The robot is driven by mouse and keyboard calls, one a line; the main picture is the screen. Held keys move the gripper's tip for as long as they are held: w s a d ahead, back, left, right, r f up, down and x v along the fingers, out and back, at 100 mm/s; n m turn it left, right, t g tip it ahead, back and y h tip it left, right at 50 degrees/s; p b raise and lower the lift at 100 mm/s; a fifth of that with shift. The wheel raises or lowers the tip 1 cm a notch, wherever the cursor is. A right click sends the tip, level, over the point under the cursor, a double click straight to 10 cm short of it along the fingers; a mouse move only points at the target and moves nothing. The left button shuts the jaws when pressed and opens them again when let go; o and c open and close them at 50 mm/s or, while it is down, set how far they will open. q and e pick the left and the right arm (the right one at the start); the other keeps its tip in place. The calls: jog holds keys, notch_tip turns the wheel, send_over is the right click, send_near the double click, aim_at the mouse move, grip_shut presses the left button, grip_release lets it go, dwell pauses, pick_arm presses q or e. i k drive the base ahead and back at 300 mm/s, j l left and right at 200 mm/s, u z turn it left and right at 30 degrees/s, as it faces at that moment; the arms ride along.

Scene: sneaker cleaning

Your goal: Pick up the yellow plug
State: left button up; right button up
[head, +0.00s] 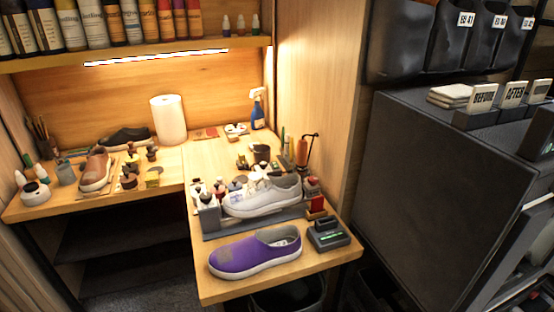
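I cannot make out a yellow plug for certain. A small yellowish item (154,170) lies on the left part of the L-shaped wooden bench, near several small dark-topped pieces; it is too small to identify. Neither of my grippers is in the head view.
A purple slip-on shoe (254,253) sits at the bench's front edge. Behind it a white sneaker (262,196) rests on a grey tray, with bottles around it. A dark device (328,234) stands to the right. A paper roll (168,120) and blue spray bottle (257,110) stand behind.

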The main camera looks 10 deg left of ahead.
aim_at(241, 158)
jog(key=i+j+z, duration=0.15)
jog(key=j+z, duration=0.25)
jog(key=i+j+z, duration=0.1)
jog(key=j+z, duration=1.15)
jog(key=l, duration=0.1)
